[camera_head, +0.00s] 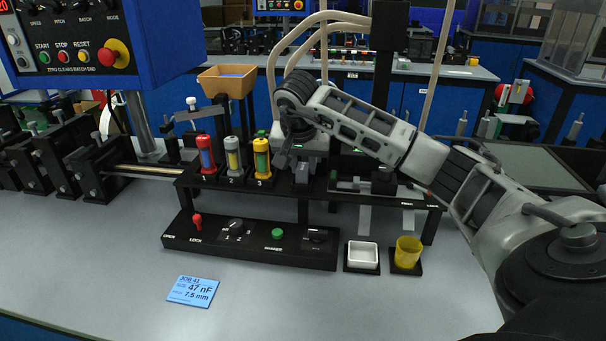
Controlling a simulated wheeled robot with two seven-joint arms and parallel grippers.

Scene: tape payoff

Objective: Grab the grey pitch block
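My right arm comes in from the right. Its wrist is bent down over the black shelf, and its gripper (284,156) points down just right of the yellow-topped cylinder 3 (262,158). The gripper is small and dark, and I cannot tell whether its fingers are open or shut. A small grey block (302,173), which looks like the grey pitch block, stands on the shelf just right of the gripper. I cannot tell whether they touch. My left gripper is not in view.
Red cylinder 1 (206,155) and grey cylinder 2 (233,157) stand left of cylinder 3. A black control panel (252,258) sits in front of the shelf. A white tray (362,254), a yellow cup (408,251) and a blue job card (193,291) lie nearby.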

